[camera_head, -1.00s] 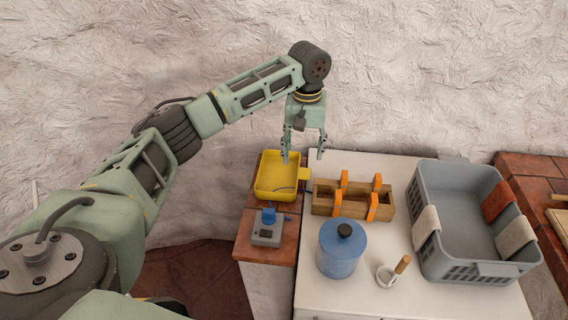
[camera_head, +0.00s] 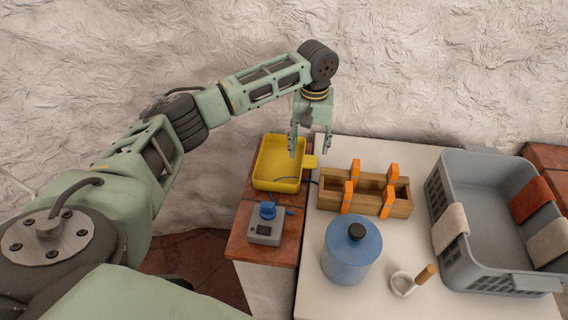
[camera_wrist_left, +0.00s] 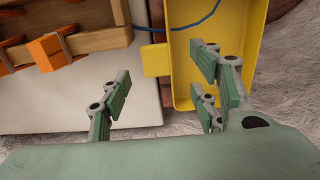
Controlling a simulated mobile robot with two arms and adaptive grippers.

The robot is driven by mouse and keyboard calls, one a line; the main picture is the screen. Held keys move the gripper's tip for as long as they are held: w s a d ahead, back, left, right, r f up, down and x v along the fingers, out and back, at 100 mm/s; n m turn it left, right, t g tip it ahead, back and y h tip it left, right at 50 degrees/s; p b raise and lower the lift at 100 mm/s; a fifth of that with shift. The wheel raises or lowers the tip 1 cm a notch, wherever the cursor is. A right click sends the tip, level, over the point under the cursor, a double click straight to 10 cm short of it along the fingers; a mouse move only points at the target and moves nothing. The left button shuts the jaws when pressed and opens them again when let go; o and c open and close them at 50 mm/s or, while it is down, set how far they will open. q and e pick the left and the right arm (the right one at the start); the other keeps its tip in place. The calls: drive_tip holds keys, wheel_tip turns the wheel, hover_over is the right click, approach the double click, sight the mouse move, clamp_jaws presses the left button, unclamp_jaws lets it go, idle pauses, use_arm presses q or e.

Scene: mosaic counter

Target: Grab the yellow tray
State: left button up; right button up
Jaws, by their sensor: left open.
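The yellow tray (camera_head: 276,184) sits on the tiled counter at the left, against the wall, with a short tab handle on its right side. It also shows in the left wrist view (camera_wrist_left: 248,45), with its tab (camera_wrist_left: 155,60) pointing left. My left gripper (camera_head: 310,154) is open and empty, pointing down above the tray's right side. In the left wrist view my left gripper (camera_wrist_left: 160,110) has one finger left of the tab and the other fingers over the tray's interior. I cannot tell its height above the tab. My right gripper is not in view.
A wooden holder with orange clips (camera_head: 364,206) stands close right of the tray. A grey device with a blue knob (camera_head: 265,229) is in front of it, with a blue cable. A blue jar (camera_head: 350,262), a small white ring-shaped item (camera_head: 403,284) and a grey basket (camera_head: 488,262) stand further right.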

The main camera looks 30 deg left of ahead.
sight(310, 160)
use_arm(q)
drive_tip(key=f+p, duration=0.1)
drive_tip(key=f, duration=0.4)
drive_tip(key=shift+d, duration=0.2)
drive_tip(key=shift+c, duration=0.4)
clamp_jaws()
